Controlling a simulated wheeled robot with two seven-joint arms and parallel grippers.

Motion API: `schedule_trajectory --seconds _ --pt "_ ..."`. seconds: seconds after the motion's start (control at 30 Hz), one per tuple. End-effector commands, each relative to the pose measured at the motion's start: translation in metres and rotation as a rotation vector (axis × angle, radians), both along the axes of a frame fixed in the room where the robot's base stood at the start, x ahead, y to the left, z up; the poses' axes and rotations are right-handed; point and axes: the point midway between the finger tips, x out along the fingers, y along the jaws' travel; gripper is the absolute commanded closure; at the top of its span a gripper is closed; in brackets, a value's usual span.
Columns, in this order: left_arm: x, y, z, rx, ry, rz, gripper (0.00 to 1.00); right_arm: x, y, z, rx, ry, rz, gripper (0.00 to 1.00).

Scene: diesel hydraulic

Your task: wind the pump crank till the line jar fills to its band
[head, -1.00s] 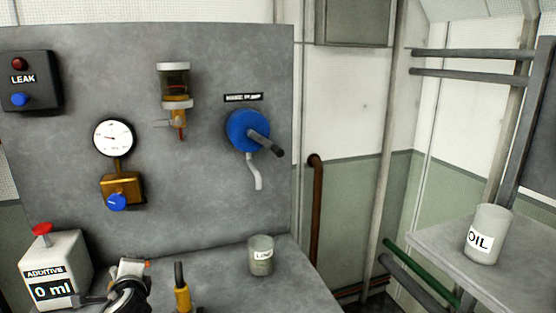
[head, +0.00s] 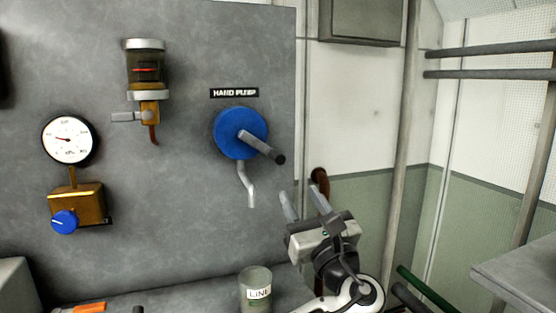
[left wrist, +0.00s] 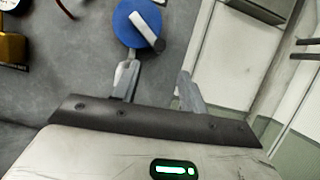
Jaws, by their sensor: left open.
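In the left wrist view the crank disc (left wrist: 125,25) and handle (left wrist: 147,33) lie beyond the open fingers. My right gripper is not seen.
A sight glass (head: 146,70) with a valve, a gauge (head: 69,140) and a brass block with a blue knob (head: 64,222) are on the panel at left. A brown pipe (head: 320,180) stands behind my left gripper. A grey shelf (head: 520,265) is at right.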

Motion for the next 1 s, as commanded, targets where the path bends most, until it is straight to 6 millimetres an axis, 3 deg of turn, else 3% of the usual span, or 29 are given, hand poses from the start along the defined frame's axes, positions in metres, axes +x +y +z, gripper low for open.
schedule_trajectory --seconds 0.5,0.7,1.0 --pt "0.095 0.035 0.043 0.0 0.0 0.004 0.57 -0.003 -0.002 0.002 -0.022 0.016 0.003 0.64" --pt "0.11 0.039 0.048 -0.001 0.0 0.002 0.57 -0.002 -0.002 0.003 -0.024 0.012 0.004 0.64" --pt "0.114 0.041 0.049 -0.002 0.002 0.0 0.57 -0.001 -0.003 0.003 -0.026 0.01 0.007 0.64"
